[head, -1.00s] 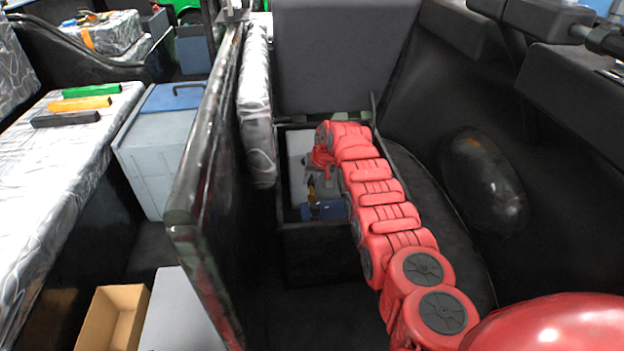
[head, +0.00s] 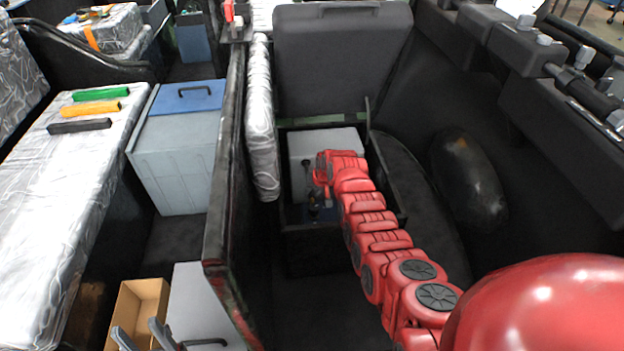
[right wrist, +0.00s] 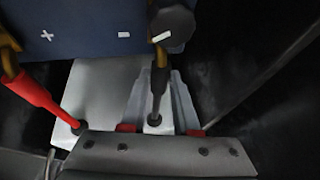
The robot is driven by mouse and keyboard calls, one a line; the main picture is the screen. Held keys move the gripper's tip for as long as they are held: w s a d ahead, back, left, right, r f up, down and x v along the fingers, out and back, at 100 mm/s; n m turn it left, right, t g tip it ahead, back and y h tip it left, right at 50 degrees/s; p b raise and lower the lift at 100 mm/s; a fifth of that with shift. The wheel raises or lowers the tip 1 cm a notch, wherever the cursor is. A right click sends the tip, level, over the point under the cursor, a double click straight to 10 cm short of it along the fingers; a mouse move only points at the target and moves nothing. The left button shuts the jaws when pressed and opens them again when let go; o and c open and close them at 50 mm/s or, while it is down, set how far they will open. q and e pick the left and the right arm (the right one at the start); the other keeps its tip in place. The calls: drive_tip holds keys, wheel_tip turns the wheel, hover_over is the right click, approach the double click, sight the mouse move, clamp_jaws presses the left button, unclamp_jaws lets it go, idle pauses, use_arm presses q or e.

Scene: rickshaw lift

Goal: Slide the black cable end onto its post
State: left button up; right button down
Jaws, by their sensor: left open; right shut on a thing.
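My right arm reaches into the open bin, and its gripper (head: 319,194) is small and partly hidden there. In the right wrist view my right gripper's grey fingers (right wrist: 163,74) are shut on the black cable (right wrist: 160,82). Its brass end (right wrist: 162,54) lies beside a dark, flared piece (right wrist: 173,24) on the blue battery top (right wrist: 90,25), by a white bar mark. I cannot tell whether the end is around a post. The red cable (right wrist: 35,93) is at the left, near a plus mark. My left gripper (head: 140,336) is open and empty at the bottom.
The bin (head: 300,234) has dark walls and a raised lid (head: 340,60) behind it. A black panel (head: 222,200) stands left of it. Further left are a cardboard box (head: 140,303), a grey cooler (head: 175,150) with a blue lid, and a silver-covered bench (head: 60,200).

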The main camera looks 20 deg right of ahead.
drive_tip(key=shift+s+f, duration=0.25)
drive_tip(key=shift+f, duration=0.05)
drive_tip(key=c, duration=1.1)
unclamp_jaws()
drive_tip(key=o, duration=0.4)
drive_tip(key=shift+r, duration=0.2)
drive_tip(key=shift+o, duration=0.2)
drive_tip(key=shift+r, duration=0.1)
drive_tip(key=shift+s+r, duration=0.15)
drive_tip(key=shift+r, duration=0.6)
drive_tip(key=p+v, duration=0.1)
drive_tip(key=v, duration=1.4)
drive_tip(key=shift+s+r, duration=0.25)
drive_tip(key=shift+r, duration=0.05)
